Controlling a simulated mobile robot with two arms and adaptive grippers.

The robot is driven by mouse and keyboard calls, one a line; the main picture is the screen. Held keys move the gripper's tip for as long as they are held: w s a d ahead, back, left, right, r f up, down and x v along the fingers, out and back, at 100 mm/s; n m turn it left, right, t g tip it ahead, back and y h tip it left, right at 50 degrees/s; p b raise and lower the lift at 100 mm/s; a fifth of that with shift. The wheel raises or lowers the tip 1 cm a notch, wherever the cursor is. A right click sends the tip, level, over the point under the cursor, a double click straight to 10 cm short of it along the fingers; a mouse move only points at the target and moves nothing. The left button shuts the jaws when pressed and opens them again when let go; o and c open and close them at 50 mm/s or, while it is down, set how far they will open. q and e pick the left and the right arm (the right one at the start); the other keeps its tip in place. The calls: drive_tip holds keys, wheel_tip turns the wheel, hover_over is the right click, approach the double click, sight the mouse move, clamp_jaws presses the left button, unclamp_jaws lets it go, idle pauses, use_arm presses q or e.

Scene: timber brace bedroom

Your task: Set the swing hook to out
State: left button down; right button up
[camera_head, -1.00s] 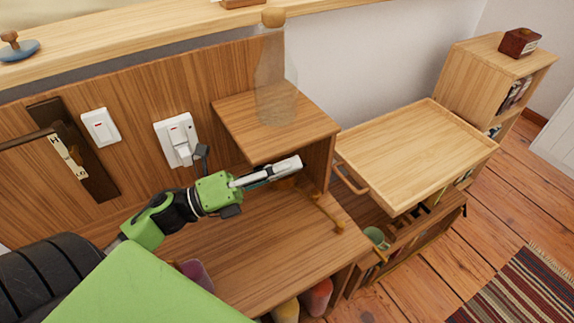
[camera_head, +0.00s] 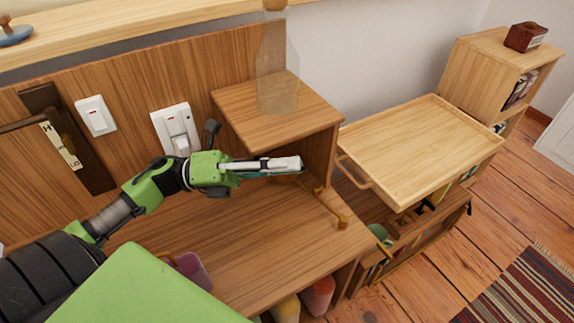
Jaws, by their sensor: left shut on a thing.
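The swing hook (camera_head: 328,208) is a thin brass-coloured bar with a knobbed end, below the small wooden shelf. Its knobbed end points toward the front right, over the lower wooden surface. My left gripper (camera_head: 296,164) reaches in from the left, just under the shelf's front edge. Its fingers are closed on the swing hook near its inner end, and they hide the spot where they hold it. My right gripper is not in view.
The small shelf (camera_head: 250,115) carries a clear bottle (camera_head: 278,75) just above my gripper. Wall switches (camera_head: 178,130) are behind my wrist. A wooden tray (camera_head: 420,145) stands to the right. The lower wooden surface (camera_head: 270,250) is largely clear in front.

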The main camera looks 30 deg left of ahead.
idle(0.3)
use_arm(q)
drive_tip(key=c, duration=2.2)
unclamp_jaws()
drive_tip(key=shift+c, duration=0.2)
drive_tip(key=v, duration=1.2)
drive_tip(key=shift+f, duration=0.1)
